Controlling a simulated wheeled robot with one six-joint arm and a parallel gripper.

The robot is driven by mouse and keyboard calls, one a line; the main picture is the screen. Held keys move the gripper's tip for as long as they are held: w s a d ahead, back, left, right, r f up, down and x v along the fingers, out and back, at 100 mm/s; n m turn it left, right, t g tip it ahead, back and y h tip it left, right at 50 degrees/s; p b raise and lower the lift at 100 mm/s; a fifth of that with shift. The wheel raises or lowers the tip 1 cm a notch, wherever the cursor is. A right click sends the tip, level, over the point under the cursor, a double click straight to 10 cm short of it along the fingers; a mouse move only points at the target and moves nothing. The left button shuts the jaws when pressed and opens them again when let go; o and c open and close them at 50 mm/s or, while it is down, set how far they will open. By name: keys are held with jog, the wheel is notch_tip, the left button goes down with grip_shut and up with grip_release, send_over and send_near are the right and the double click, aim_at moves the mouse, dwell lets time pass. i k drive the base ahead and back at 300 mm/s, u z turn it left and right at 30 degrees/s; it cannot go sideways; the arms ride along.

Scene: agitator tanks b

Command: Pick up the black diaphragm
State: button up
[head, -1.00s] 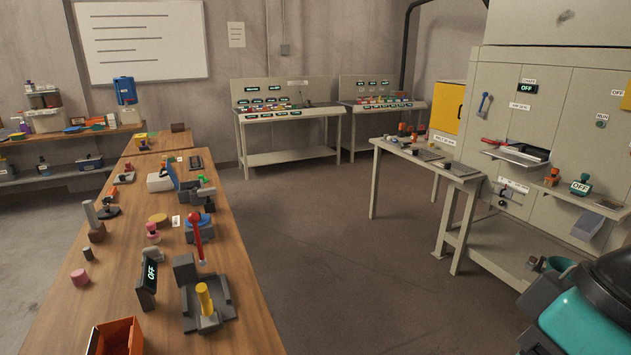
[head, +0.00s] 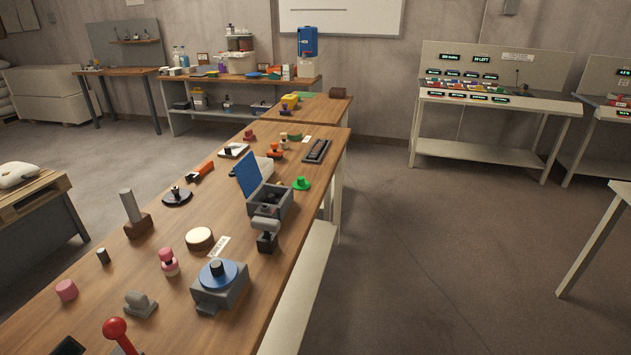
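A flat black disc with a small upright knob (head: 176,198) lies on the long wooden bench, left of the open grey box. It looks like the black diaphragm, though I cannot be sure of its name. It lies flat and nothing covers it. My gripper is not in view.
On the long wooden bench (head: 158,270) are a grey box with a raised blue lid (head: 270,202), a grey block with a blue disc (head: 219,284), a tan disc (head: 200,238), a grey cylinder on a brown block (head: 136,214) and a red-knobbed lever (head: 117,330). Floor (head: 430,250) right is clear.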

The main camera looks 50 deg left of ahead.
aim_at(270, 199)
jog(key=i, duration=2.5)
jog(key=u, duration=3.75)
jog(key=i, duration=1)
jog(key=u, duration=0.05)
